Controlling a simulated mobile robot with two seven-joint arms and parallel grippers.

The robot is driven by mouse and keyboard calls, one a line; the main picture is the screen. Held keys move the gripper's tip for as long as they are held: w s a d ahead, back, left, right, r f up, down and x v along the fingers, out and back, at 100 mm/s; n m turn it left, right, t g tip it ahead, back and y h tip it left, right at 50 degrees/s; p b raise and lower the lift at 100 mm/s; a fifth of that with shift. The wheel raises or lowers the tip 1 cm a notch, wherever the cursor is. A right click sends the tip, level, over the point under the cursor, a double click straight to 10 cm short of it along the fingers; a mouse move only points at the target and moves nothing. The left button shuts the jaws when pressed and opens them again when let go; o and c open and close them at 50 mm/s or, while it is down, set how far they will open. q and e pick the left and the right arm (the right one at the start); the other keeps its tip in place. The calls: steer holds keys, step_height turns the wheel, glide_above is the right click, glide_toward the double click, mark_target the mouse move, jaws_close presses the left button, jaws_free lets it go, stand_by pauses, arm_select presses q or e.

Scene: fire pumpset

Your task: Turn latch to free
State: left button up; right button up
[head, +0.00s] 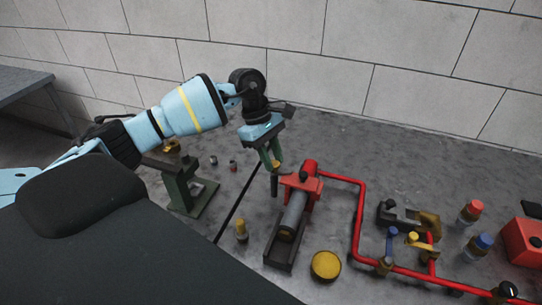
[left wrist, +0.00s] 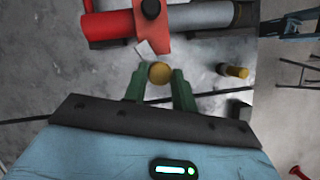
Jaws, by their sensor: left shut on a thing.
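My left gripper (head: 270,162) points down beside the red pump assembly (head: 308,180) at the middle of the bench. In the left wrist view its green fingers (left wrist: 158,88) are shut on a round brass-coloured piece (left wrist: 159,72). A dark stem (head: 274,186) shows below the fingertips in the head view. I cannot tell whether this piece is the latch. A black knob (left wrist: 150,8) sits on the red bracket (left wrist: 150,32), apart from the fingers. A grey cylinder (head: 294,214) lies in the dark cradle in front of the red part. My right gripper is not in view.
A green stand (head: 182,188) is left of the gripper. A brass fitting (head: 241,230) and a yellow disc (head: 326,265) are near the cradle. Red pipe (head: 360,215), valves and red- and blue-capped bottles (head: 471,212) fill the right. Bare bench lies behind the pipe.

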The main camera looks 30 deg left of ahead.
arm_select(q)
steer(key=n+t, duration=0.1)
steer(key=n, duration=0.2)
steer(key=n+t, duration=0.1)
steer(key=n, duration=0.1)
steer(key=shift+s+n, duration=0.2)
steer(key=shift+n, duration=0.2)
steer(key=n, duration=0.2)
steer(key=n+t+y, duration=0.1)
steer(key=n, duration=0.1)
steer(key=shift+s+d+t, duration=0.1)
steer(key=shift+t, duration=0.2)
steer(key=shift+n+t+y, duration=0.4)
steer(key=shift+n+y, duration=0.2)
steer(key=shift+n, duration=0.9)
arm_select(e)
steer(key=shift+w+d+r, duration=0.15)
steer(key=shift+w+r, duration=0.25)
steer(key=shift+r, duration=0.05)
arm_select(q)
steer(key=o, duration=1)
steer(key=shift+v, duration=3.95)
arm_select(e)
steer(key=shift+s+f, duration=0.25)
arm_select(q)
steer(key=shift+d, duration=0.1)
